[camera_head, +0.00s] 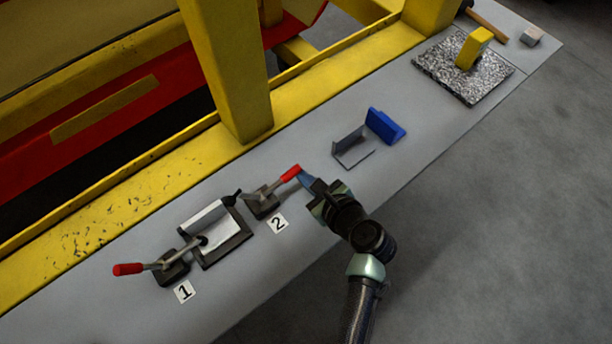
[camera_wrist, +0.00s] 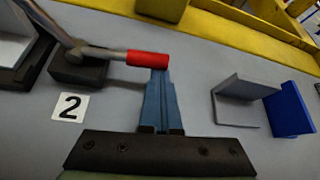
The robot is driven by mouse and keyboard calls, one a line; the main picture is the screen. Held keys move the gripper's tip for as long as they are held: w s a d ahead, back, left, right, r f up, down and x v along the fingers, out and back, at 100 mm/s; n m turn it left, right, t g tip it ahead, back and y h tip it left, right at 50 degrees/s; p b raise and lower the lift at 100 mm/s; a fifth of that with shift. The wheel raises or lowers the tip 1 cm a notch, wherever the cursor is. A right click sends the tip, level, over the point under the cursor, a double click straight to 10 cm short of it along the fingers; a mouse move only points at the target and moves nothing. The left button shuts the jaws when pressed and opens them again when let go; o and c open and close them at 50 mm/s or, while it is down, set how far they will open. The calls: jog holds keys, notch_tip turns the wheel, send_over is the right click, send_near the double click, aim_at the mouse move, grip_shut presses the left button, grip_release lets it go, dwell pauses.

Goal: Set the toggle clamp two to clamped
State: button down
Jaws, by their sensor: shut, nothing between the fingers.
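Toggle clamp two (camera_head: 264,198) sits on the grey bench beside the label "2" (camera_head: 278,223). Its lever slants up to the right and ends in a red handle (camera_head: 290,173). The red handle also shows in the wrist view (camera_wrist: 147,59), with the clamp's dark base (camera_wrist: 78,68) to its left. My gripper (camera_head: 305,177) has blue fingers, which are shut and empty. In the wrist view the fingertips (camera_wrist: 158,74) are right at the end of the red handle; I cannot tell whether they touch it.
Toggle clamp one (camera_head: 172,268) has its red handle out to the left. A dark frame with a pale plate (camera_head: 224,236) lies between the clamps. A grey bracket (camera_head: 352,148) and a blue bracket (camera_head: 386,126) stand to the right. A yellow post (camera_head: 232,80) rises behind.

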jog(key=shift+s+a+r+n+t+h+p, duration=0.15)
jog(key=shift+r+n+t+h+p, duration=0.2)
jog(key=shift+r, duration=0.3)
jog(key=shift+a+r+n+t+h+p, duration=0.15)
jog(key=shift+r+n+p, duration=0.2)
jog(key=shift+r+p, duration=0.25)
jog(key=shift+s+a+r+n+t+h, duration=0.2)
jog(key=shift+r+n+t+h, duration=0.1)
jog(key=shift+r+n, duration=0.15)
jog(key=shift+s+a+r+n+t+h, duration=0.1)
jog(key=shift+a+r+n+t+h, duration=0.15)
jog(key=shift+r+n, duration=0.2)
jog(key=shift+s+a+r+n+t+h+b, duration=0.3)
jog(key=shift+s+a+r+n+t+b, duration=0.15)
jog(key=shift+r+n, duration=0.2)
jog(key=shift+s+a+r+n+t+h+b, duration=0.2)
jog(key=shift+a+r+n+t+h+b, duration=0.15)
jog(key=shift+r+n+t, duration=0.2)
jog(key=shift+s+a+r+n+t+h+b, duration=0.2)
jog(key=shift+s+a+r+n+t+b, duration=0.15)
jog(key=shift+a+r+n+t, duration=0.3)
jog(key=shift+d, duration=0.15)
jog(key=shift+s, duration=0.1)
